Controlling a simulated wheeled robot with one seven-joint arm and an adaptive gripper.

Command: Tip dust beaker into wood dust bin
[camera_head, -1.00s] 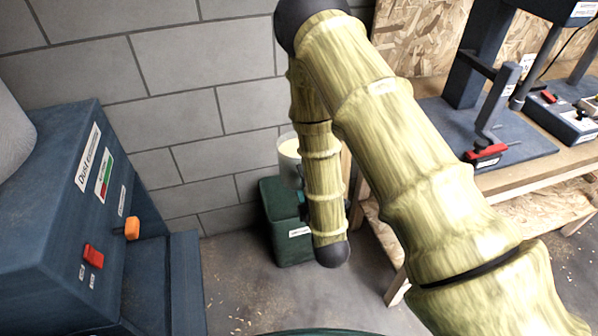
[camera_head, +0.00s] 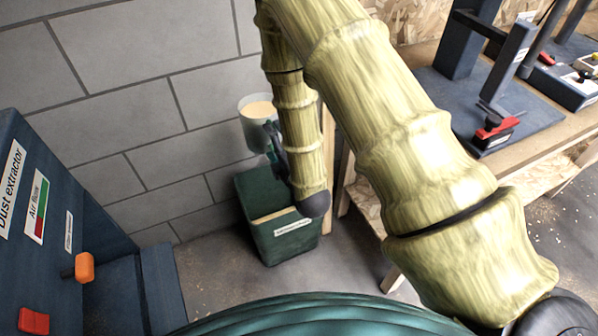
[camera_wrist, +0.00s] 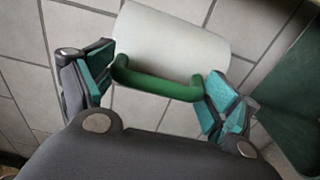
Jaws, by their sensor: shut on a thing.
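The dust beaker (camera_head: 256,122) is a pale, translucent cup with light tan dust inside. It is held upright or nearly so in the head view, above the back-left edge of the wood dust bin (camera_head: 290,245). The bin is a dark green open box with a white label, on the floor by the wall. My gripper (camera_head: 275,138) is shut on the beaker's handle, partly hidden by my arm. In the wrist view my gripper (camera_wrist: 157,90) has its teal pads at both ends of the green handle (camera_wrist: 157,82). The bin also shows at right there (camera_wrist: 290,125).
A blue dust extractor (camera_head: 70,230) with an orange knob and red switch stands at left. A workbench (camera_head: 545,145) with blue tools stands at right. The block wall is close behind the bin. Wood shavings lie on the floor.

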